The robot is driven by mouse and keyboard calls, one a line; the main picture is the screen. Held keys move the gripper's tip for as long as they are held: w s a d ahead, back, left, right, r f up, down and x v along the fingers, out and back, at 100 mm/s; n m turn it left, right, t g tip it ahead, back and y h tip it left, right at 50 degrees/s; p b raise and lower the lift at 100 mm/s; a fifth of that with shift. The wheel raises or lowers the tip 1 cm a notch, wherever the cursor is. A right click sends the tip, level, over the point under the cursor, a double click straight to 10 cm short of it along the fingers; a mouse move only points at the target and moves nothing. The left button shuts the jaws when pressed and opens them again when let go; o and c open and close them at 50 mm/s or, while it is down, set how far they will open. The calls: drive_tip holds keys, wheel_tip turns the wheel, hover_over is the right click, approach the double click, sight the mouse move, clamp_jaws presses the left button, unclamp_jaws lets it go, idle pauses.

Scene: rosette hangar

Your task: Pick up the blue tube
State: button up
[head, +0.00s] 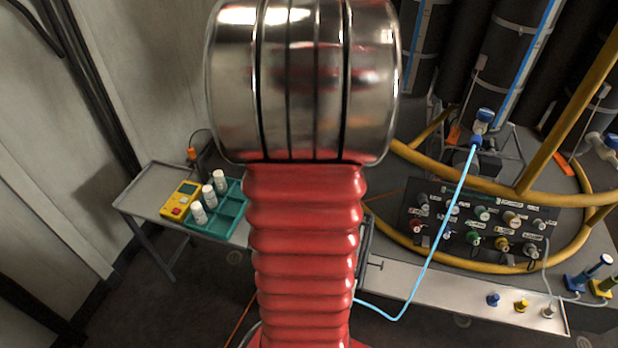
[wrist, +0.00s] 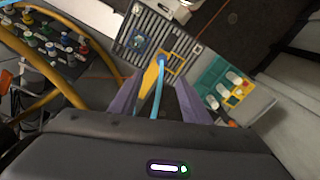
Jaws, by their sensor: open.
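The light blue tube (head: 445,220) runs in the head view from a blue connector (head: 476,140) down past the control panel, then bends back left and passes behind my red arm. In the wrist view my gripper (wrist: 158,98) is open, with its two purple fingers apart. A light blue length of tube (wrist: 160,95) with a darker blue end (wrist: 160,63) shows between the fingers. Whether it touches either finger, and its exact depth, I cannot tell. In the head view my arm hides the gripper.
A control panel (head: 475,222) with coloured fittings stands at right, circled by a yellow rail (head: 560,200). A side table (head: 160,190) at left holds a teal tray (head: 232,212) with white bottles and a yellow meter (head: 181,200). A slatted grille (wrist: 140,38) lies beyond the fingers.

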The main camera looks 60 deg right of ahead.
wheel_tip(320, 180, down, 8)
drive_tip(key=shift+r, duration=0.1)
idle(0.4)
drive_tip(key=shift+w+a+f, duration=0.1)
drive_tip(key=shift+a+f, duration=0.05)
drive_tip(key=shift+f, duration=1.2)
drive_tip(key=shift+a+f, duration=0.15)
drive_tip(key=shift+f, duration=1.15)
drive_tip(key=c, duration=1)
drive_tip(key=shift+r, duration=0.1)
drive_tip(key=shift+c, duration=0.2)
